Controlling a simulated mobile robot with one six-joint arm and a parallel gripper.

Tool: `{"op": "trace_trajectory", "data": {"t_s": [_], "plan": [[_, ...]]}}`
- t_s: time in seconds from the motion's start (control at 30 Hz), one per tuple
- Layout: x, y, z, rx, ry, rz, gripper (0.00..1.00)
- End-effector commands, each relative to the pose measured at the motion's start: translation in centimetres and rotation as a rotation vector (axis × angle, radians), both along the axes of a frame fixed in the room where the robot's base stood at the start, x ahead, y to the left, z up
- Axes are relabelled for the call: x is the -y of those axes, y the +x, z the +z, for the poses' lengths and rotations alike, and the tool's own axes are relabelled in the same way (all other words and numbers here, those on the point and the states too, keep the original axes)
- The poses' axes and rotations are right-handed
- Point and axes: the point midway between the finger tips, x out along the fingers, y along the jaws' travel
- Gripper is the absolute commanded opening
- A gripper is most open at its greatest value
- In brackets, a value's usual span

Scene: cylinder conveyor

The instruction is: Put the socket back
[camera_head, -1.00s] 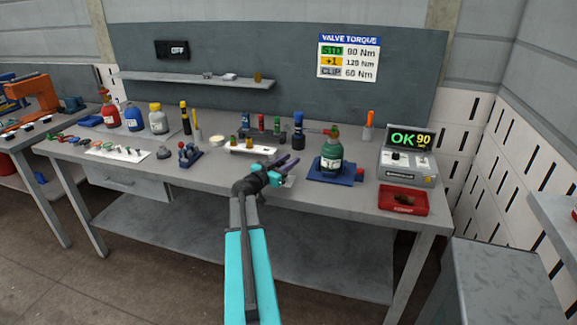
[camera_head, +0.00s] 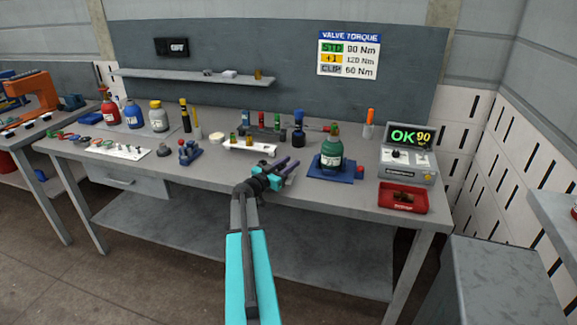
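My gripper (camera_head: 289,163) is above the front middle of the workbench, with its two dark fingers pointing away and to the right. The fingers look apart, and I see nothing clearly held between them. A white tray (camera_head: 262,149) lies just beyond and left of it, with a few small, socket-like upright pieces (camera_head: 233,138) on its left part. Behind it stands a row of small coloured pieces (camera_head: 262,121). I cannot tell which piece is the socket. A green cylinder (camera_head: 331,151) stands upright on a blue base (camera_head: 330,177) right of my gripper.
A grey tester (camera_head: 408,165) reading OK 90 and a red tray (camera_head: 403,197) with dark contents are at the right. Red, blue and white-grey bottles (camera_head: 133,117) stand at the back left. A white board (camera_head: 118,149) with small parts lies at left. The bench front is fairly clear.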

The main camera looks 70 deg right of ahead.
Motion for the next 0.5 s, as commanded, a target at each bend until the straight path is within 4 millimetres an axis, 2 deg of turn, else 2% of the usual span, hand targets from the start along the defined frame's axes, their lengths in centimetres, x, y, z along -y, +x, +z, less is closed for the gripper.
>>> {"op": "trace_trajectory", "data": {"t_s": [0.03, 0.1, 0.5], "plan": [[0.01, -0.01, 0.02, 0.000, 0.000, 0.000, 0.38], [0.01, -0.01, 0.02, 0.000, 0.000, 0.000, 0.47], [0.02, -0.03, 0.13, 0.000, 0.000, 0.000, 0.47]]}}
